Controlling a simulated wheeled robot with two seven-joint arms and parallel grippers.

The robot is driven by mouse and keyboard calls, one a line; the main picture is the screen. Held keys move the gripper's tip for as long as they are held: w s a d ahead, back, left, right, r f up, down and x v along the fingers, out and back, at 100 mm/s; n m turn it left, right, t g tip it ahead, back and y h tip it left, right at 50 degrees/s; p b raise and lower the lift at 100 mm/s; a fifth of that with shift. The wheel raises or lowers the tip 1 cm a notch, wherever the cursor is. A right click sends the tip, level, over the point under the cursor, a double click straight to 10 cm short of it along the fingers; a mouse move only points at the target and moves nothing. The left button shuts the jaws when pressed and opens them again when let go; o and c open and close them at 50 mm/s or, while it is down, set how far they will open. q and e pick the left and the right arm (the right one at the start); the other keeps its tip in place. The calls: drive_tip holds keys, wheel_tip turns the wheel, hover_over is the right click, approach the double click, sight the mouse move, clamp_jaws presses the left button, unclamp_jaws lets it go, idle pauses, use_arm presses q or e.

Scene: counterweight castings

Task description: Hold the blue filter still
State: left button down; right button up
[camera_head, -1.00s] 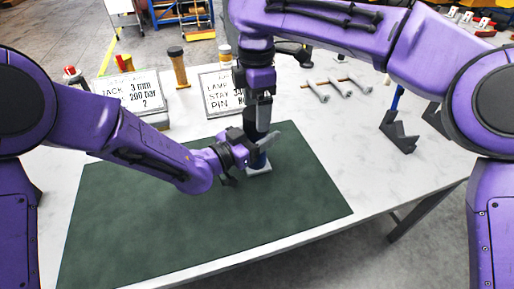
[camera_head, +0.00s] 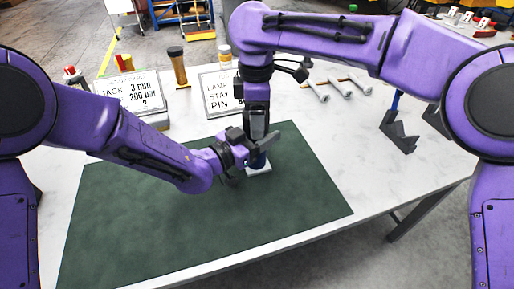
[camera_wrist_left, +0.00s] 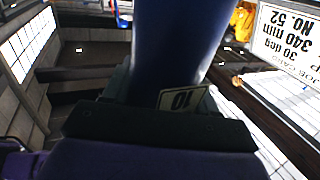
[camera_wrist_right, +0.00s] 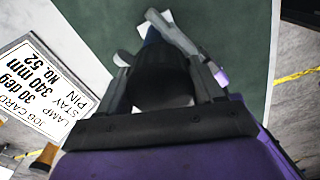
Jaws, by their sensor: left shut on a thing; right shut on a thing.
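My left gripper (camera_head: 252,150) comes in from the left and is shut on the filter low down. My right gripper (camera_head: 256,122) points down from above and is shut on a black round part (camera_wrist_right: 165,75) directly over the filter. In the right wrist view, a little blue (camera_wrist_right: 152,36) shows beyond that part. Where the black part meets the filter is hidden.
The green mat (camera_head: 200,230) is otherwise clear. Behind it stand two printed cards, one on the left (camera_head: 130,92) and one in the middle (camera_head: 215,95).

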drive_tip(key=o, duration=1.2)
drive_tip(key=shift+c, duration=0.2)
drive_tip(key=shift+r, duration=2.25)
drive_tip(key=shift+c, duration=0.5)
wheel_tip(320, 180, up, 4)
drive_tip(key=n, duration=0.3)
drive_tip(key=shift+f, duration=0.25)
drive_tip(key=shift+f, duration=4.05)
